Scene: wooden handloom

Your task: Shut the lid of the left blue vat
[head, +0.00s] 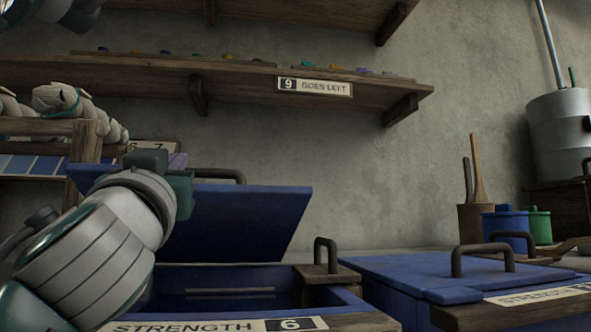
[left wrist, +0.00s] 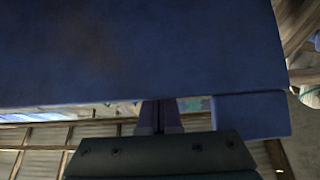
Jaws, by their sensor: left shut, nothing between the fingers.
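The left blue vat (head: 335,297) stands open in the head view, its front label reading STRENGTH 6. Its blue lid (head: 245,215) is raised and tilted back at the rear, inner face toward me. The lid's dark handle (head: 225,173) shows above its top edge. My left gripper (head: 178,161) is at the lid's upper left edge, partly hidden by my own wrist. In the left wrist view, its shut fingers (left wrist: 160,117) are empty and reach up to the lid's edge (left wrist: 140,60). I cannot tell whether they touch it.
A second blue vat with a shut lid (head: 400,272) stands to the right. Pots with wooden tools (head: 475,220) stand behind it. A wooden rack with yarn bundles (head: 85,135) is at the left. A shelf (head: 225,80) labelled GOES LEFT runs above the lid.

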